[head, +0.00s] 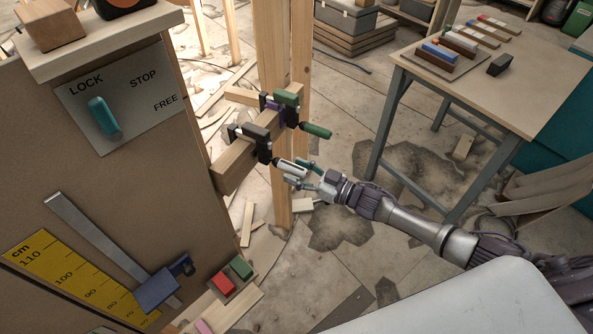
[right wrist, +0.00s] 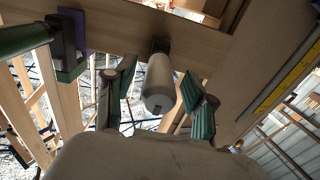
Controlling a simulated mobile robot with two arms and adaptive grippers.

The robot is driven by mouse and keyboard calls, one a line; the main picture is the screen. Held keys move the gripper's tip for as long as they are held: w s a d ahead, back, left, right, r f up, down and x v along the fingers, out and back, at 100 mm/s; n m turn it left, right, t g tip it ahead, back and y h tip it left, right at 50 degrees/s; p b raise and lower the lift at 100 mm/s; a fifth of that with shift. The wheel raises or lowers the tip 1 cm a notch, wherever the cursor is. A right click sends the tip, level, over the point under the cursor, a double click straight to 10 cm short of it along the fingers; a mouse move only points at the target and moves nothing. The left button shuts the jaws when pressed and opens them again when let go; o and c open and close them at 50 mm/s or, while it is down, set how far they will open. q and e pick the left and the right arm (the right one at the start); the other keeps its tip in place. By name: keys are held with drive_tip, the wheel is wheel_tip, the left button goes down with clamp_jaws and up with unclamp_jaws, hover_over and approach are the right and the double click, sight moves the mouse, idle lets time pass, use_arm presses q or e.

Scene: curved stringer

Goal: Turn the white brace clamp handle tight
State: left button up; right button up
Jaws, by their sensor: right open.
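The white clamp handle (head: 290,167) sticks out from the dark brace clamp (head: 256,138), which sits on a wooden beam (head: 236,165). My right gripper (head: 304,176) is at the handle's free end, open. In the right wrist view the white handle (right wrist: 159,84) points towards the camera between the two spread green-padded fingers (right wrist: 162,88). Gaps show between the handle and both fingers. The handle's far end meets a dark part on the beam. My left gripper is not in view.
A second clamp with a green handle (head: 316,131) sits just beyond on the beam; its handle shows at upper left in the wrist view (right wrist: 24,38). A brown panel (head: 130,185) with a teal lever (head: 104,117) stands left. A workbench (head: 490,75) stands right.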

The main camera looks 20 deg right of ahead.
drive_tip(key=v, duration=1.1)
drive_tip(key=shift+s+d, duration=0.2)
drive_tip(key=shift+d, duration=0.05)
drive_tip(key=shift+v, duration=0.9)
